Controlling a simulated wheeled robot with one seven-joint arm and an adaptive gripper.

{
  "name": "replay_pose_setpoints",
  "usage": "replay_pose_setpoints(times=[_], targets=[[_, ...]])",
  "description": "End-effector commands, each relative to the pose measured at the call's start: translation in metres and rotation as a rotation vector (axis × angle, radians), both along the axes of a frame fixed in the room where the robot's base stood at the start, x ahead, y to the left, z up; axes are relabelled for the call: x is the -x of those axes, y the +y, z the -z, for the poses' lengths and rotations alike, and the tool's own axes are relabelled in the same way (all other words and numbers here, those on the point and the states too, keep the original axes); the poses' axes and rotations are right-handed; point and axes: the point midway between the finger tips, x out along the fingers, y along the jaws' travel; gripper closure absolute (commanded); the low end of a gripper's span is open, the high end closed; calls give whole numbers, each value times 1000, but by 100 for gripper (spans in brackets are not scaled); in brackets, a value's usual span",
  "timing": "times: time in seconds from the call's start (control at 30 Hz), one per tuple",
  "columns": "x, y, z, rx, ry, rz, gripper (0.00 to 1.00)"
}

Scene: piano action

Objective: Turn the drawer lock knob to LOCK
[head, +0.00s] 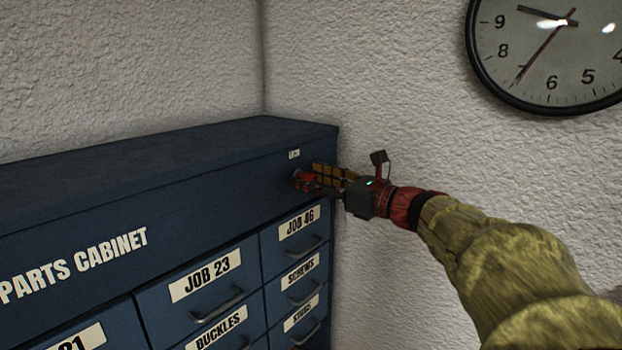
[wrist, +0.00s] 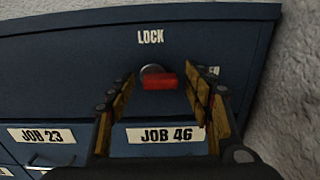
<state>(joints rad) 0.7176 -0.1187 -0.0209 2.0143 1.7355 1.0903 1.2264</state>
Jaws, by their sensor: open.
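The lock knob (wrist: 160,80) is a red handle on a round metal base, on the cabinet's upper front panel in the wrist view. Its red bar lies roughly level there, below the white word LOCK (wrist: 150,37). My gripper (wrist: 158,88) is open, with one yellowish finger on each side of the knob; I cannot tell whether either finger touches it. In the head view my gripper (head: 312,178) is at the cabinet's upper right corner, and the red knob (head: 301,180) shows at its fingertips, partly hidden.
The blue parts cabinet (head: 130,205) has labelled drawers with handles, including JOB 23 (head: 205,285) and JOB 46 (head: 300,232). A textured white wall (head: 390,120) stands close behind and to the right of it. A wall clock (head: 550,50) hangs at the upper right.

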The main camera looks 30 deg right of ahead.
Motion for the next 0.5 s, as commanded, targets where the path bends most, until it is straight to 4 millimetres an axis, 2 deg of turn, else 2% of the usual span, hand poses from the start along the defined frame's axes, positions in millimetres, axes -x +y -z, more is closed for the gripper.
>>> replay_pose_setpoints(times=[0.13,0.5], targets=[[0,0,0,0,0,0,49],[0,0,0,0,0,0,70]])
